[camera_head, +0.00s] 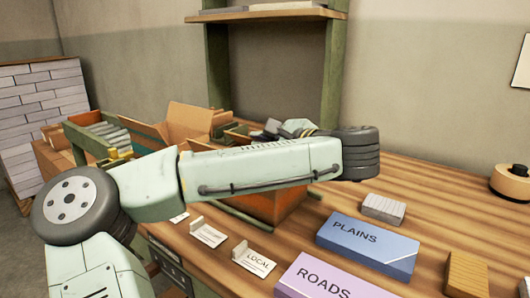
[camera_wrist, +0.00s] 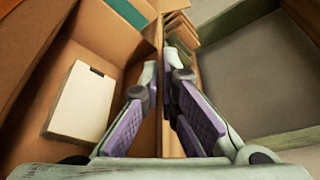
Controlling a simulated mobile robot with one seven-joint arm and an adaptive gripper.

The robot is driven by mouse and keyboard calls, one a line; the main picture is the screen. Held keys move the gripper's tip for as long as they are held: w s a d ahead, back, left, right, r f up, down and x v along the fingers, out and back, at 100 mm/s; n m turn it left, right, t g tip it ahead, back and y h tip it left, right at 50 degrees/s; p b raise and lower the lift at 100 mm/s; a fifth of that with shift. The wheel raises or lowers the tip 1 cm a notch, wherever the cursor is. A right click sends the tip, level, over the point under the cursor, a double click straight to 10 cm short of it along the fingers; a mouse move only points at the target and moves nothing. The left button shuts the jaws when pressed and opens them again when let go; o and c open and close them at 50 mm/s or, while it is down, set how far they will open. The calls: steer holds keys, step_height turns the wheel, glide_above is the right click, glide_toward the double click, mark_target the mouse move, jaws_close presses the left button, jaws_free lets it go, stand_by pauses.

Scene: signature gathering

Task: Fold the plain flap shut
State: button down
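An open cardboard box (camera_head: 150,131) stands on the bench in the head view, with a raised flap (camera_head: 188,118). In the wrist view the open box (camera_wrist: 38,120) fills the left side, with a pale booklet or card (camera_wrist: 82,103) lying inside. An upright cardboard panel (camera_wrist: 159,100) runs up the middle of that view. My gripper (camera_wrist: 160,68) is open, with one purple-padded finger on each side of this panel. I cannot tell whether the pads touch it, or whether it is the plain flap.
A grey tray with a green rim (camera_wrist: 275,138) lies right of the panel. A blue PLAINS block (camera_head: 368,245), a purple ROADS block (camera_head: 325,280) and a LOCAL card (camera_head: 254,261) lie on the bench. A shelf post (camera_head: 331,75) rises behind my arm.

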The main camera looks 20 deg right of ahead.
steer(key=shift+a+f+b, duration=0.1)
steer(key=shift+f+b, duration=0.1)
steer(key=shift+b, duration=0.2)
steer(key=c, duration=1.8)
jaws_free()
steer(key=shift+c, duration=0.2)
steer(key=shift+r, duration=0.1)
